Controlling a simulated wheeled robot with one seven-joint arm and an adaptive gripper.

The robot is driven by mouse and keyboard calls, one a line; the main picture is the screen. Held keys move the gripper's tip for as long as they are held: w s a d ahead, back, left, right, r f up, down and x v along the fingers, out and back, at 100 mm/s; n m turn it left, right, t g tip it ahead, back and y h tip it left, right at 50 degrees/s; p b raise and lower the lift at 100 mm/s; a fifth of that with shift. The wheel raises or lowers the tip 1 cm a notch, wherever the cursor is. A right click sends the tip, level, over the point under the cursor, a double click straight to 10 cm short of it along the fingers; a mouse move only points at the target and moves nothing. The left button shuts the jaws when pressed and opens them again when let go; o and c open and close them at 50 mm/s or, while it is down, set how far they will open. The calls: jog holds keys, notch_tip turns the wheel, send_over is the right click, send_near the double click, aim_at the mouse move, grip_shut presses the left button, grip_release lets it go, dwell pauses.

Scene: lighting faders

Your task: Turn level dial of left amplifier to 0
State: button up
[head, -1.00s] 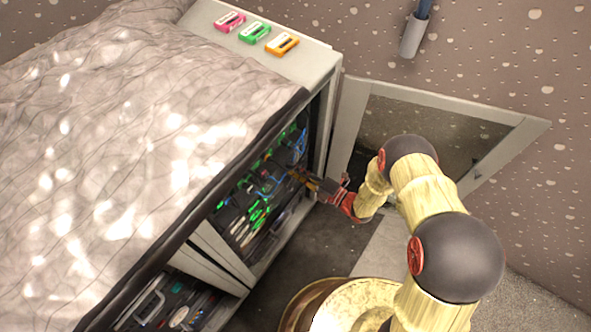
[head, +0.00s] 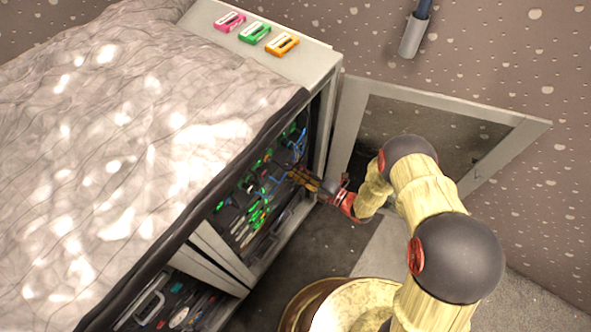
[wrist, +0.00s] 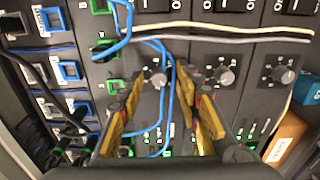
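Three level dials sit in a row on dark panels in the wrist view: a left dial (wrist: 157,78), a middle dial (wrist: 225,76) and a right dial (wrist: 286,74). Each is a small grey knob with white marks around it. My gripper (wrist: 158,84) has its yellow-padded fingers apart, one on each side of the left dial. A gap shows between the fingers and that knob; contact is not visible. The dial's pointer is too small to read. In the head view my gripper (head: 303,180) reaches into the open rack, and the dials cannot be made out.
Blue cables (wrist: 163,115) hang near the left dial, partly behind the fingers. White and black cables (wrist: 220,32) cross above the dials. An orange box (wrist: 286,138) is at lower right. Three coloured items lie on top.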

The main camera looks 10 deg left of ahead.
jog(key=shift+d, duration=0.1)
jog(key=v, duration=1.1)
jog(key=shift+s+d, duration=0.15)
jog(key=shift+d, duration=0.25)
